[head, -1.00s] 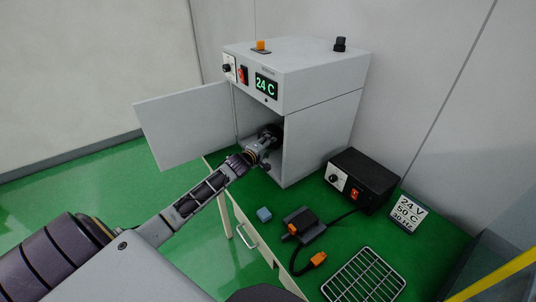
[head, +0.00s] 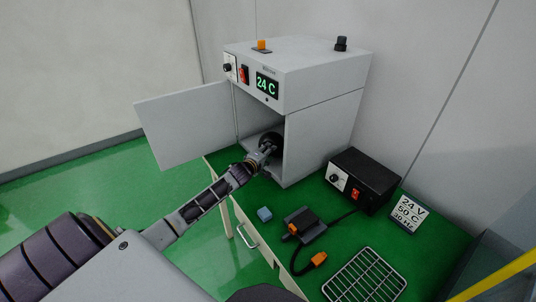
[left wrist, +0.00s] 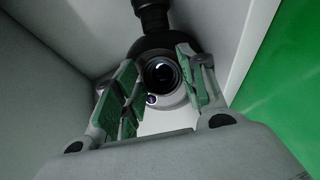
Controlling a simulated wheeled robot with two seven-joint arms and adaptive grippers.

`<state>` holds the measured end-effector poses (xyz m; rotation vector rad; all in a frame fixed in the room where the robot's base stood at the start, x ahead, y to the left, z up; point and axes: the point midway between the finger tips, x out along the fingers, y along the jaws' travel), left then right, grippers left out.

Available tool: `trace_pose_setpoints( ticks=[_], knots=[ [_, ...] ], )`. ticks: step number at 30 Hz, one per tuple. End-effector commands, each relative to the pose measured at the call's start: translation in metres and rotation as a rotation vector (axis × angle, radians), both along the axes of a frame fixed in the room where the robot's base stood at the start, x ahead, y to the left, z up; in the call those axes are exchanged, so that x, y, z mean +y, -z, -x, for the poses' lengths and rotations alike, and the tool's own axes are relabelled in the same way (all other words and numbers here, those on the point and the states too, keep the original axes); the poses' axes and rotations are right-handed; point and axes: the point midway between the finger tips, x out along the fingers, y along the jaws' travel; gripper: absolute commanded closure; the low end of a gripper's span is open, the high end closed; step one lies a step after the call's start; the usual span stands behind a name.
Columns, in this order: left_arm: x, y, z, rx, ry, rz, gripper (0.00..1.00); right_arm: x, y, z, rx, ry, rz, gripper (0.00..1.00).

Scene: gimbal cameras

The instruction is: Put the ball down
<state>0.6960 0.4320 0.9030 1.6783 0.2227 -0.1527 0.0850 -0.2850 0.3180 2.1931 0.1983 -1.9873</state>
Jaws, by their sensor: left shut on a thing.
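The ball (left wrist: 163,72) is a round grey-and-dark gimbal camera with a dark lens, seen close up in the left wrist view. A black neck (left wrist: 152,14) shows beyond it. In the head view the ball (head: 271,141) is a dark shape inside the open grey cabinet (head: 328,125), partly hidden by my gripper. My left gripper (head: 265,151) reaches in through the cabinet's front opening and is shut on the ball. Its green-padded fingers (left wrist: 163,85) stand on either side of it in the left wrist view. Whether the ball touches the cabinet floor is hidden. My right gripper is not in view.
The cabinet door (head: 187,123) is swung open to the left.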

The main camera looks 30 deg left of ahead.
Motion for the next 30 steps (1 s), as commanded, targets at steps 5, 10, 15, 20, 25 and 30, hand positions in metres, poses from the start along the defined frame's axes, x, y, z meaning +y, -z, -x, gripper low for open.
trace_pose_setpoints(
  ticks=[5, 10, 15, 20, 25, 30],
  knots=[
    [-0.0001, -0.0023, -0.0007, -0.004, 0.000, 0.000, 0.98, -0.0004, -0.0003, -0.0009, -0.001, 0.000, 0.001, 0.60],
    [0.0001, 0.0006, 0.0000, 0.001, 0.000, 0.000, 0.53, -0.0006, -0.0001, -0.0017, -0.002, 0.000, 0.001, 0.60],
    [0.0001, 0.0005, 0.0000, 0.001, 0.000, -0.001, 0.37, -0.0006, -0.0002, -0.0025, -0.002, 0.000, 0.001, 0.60],
    [0.0001, 0.0004, 0.0000, 0.000, 0.000, -0.001, 0.37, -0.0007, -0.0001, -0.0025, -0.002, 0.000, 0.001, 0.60],
    [0.0002, -0.0003, 0.0000, 0.000, 0.000, -0.001, 0.37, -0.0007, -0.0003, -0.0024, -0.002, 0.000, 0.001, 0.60],
    [-0.0005, -0.0008, 0.0036, 0.001, 0.000, 0.000, 0.37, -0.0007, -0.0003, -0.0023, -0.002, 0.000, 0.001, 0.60]
  ],
)
